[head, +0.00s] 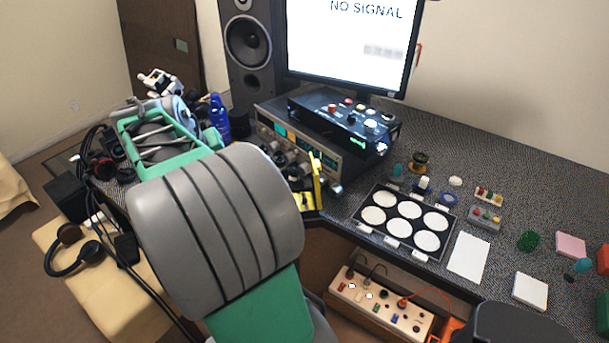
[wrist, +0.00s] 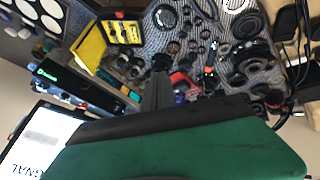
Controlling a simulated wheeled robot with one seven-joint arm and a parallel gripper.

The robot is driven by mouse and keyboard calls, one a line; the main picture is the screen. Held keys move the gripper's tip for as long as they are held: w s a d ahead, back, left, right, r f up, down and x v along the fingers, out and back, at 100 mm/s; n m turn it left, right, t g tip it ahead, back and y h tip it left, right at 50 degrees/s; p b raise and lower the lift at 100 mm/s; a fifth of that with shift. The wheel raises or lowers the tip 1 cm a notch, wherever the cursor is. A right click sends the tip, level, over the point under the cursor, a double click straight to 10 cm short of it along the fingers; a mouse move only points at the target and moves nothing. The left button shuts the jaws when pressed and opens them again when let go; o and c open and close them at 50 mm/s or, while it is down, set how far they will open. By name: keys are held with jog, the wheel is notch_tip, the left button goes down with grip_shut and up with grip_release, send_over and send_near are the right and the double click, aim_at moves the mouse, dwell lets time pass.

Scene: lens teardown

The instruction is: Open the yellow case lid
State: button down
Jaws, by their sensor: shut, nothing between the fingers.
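The yellow case (head: 300,201) sits on the desk beside the stacked electronics, partly hidden behind my arm in the head view. Its yellow lid (head: 317,172) stands up from the base, so the case appears open. In the wrist view the lid (wrist: 90,46) is raised at the left, and the case base (wrist: 122,32) shows a dark interior with several small yellow pieces. My gripper (wrist: 162,63) is shut and empty, apart from the case and to its right in the wrist view. My arm hides the gripper in the head view.
Several dark rings and lens parts (wrist: 245,55) crowd the desk near my gripper. The electronics stack (head: 292,140) and monitor (head: 347,40) stand behind the case. A black tray with white discs (head: 380,215) lies to its right.

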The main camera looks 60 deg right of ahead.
aim_at(316, 181)
jog(key=s+d+f+m+g, duration=0.1)
jog(key=s+d+f, duration=0.3)
jog(key=d, duration=0.4)
jog(key=s+d+f+m+g+h, duration=0.1)
jog(key=s+d+f, duration=0.3)
jog(key=d, duration=0.3)
jog(key=s+d+f+m+g, duration=0.1)
jog(key=s+d+f, duration=0.3)
jog(key=d, duration=0.4)
jog(key=shift+s+d+m+g, duration=0.3)
jog(key=shift+s+m, duration=0.1)
jog(key=shift+s, duration=0.35)
